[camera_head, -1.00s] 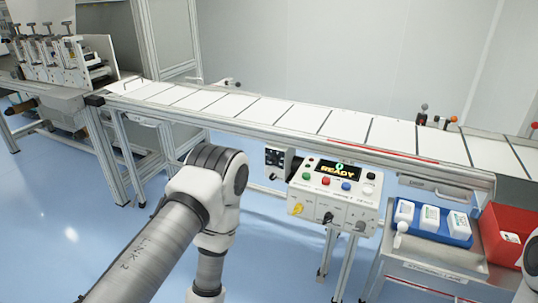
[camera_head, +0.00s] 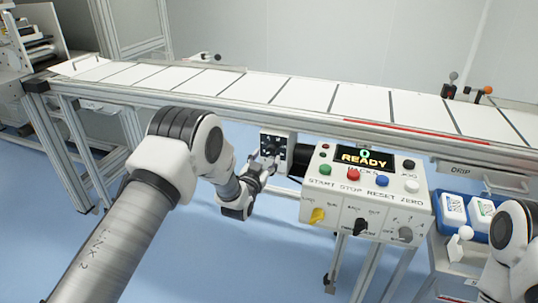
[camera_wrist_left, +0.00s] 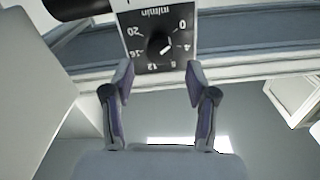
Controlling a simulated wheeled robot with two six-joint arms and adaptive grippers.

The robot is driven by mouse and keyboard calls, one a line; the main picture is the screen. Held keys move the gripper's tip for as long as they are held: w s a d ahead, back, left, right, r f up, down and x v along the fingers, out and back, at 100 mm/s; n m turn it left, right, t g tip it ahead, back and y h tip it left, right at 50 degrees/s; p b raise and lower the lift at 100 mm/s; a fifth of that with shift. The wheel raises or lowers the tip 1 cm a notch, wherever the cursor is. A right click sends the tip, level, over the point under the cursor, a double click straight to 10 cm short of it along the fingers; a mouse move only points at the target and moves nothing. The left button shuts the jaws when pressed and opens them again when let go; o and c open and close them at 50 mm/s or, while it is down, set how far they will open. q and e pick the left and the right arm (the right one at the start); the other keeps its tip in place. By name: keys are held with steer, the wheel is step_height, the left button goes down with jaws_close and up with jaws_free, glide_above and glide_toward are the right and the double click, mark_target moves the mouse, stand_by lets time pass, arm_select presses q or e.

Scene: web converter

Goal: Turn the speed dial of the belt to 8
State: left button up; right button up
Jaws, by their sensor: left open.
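The speed dial (camera_head: 274,146) is a black knob on a small square black panel under the belt, left of the control box. In the left wrist view the knob (camera_wrist_left: 158,44) appears upside down, ringed by numbers from 0 to 20. A pale mark on it points to the lower right, near 4 and 8; I cannot read the exact setting. My left gripper (camera_head: 268,166) is open just in front of the dial. In the left wrist view its two fingers (camera_wrist_left: 159,74) stand apart below the knob, with nothing between them. My right gripper is out of view.
The control box (camera_head: 370,195) with coloured buttons, lower switches and a READY display (camera_head: 365,160) stands right of the dial. The white-plated belt (camera_head: 250,88) runs above. A blue bin (camera_head: 448,212) and my right arm are at the right edge.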

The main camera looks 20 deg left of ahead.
mark_target(270, 151)
arm_select(q)
steer(key=w, duration=0.4)
steer(key=shift+w+d, duration=0.1)
steer(key=shift+w, duration=0.15)
steer(key=shift+f, duration=0.1)
jaws_close()
